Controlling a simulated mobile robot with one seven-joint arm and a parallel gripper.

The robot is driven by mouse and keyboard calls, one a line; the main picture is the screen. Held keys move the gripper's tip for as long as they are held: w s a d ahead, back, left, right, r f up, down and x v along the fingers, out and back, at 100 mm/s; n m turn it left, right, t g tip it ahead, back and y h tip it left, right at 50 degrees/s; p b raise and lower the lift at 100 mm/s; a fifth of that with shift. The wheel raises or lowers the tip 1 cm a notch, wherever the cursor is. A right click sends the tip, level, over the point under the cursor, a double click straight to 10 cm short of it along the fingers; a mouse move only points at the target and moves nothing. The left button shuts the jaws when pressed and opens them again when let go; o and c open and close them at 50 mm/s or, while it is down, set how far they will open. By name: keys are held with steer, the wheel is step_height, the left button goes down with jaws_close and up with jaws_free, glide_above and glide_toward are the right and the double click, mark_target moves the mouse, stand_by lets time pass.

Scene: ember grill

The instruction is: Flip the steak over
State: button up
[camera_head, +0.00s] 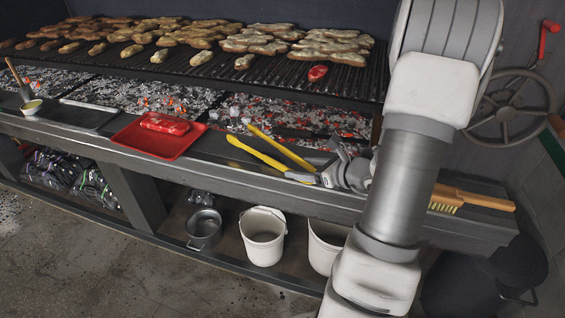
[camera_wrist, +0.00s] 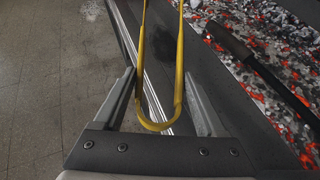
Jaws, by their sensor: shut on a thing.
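A small red piece of meat, apparently the steak (camera_head: 317,73), lies on the front right of the grill grate (camera_head: 300,85). Another red piece of meat (camera_head: 165,123) lies on a red tray (camera_head: 128,140) on the front ledge. My gripper (camera_head: 322,178) is at the ledge right of the tray, shut on yellow tongs (camera_head: 258,153). The tongs' two arms spread open and point left and back, away from the steak. In the wrist view the bent end of the tongs (camera_wrist: 158,126) sits between my gripper's fingers (camera_wrist: 159,78). The steak is out of that view.
Several pale pieces of food (camera_head: 190,35) cover the back of the grate. Glowing coals (camera_head: 165,98) lie beneath it. A wooden-handled brush (camera_head: 475,198) lies on the ledge at right. A small bowl (camera_head: 31,106) stands at left. White buckets (camera_head: 262,237) stand below the ledge.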

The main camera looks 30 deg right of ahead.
step_height(320, 180, up, 6)
steer(key=p, duration=0.3)
steer(key=shift+p, duration=0.4)
steer(key=shift+a, duration=0.1)
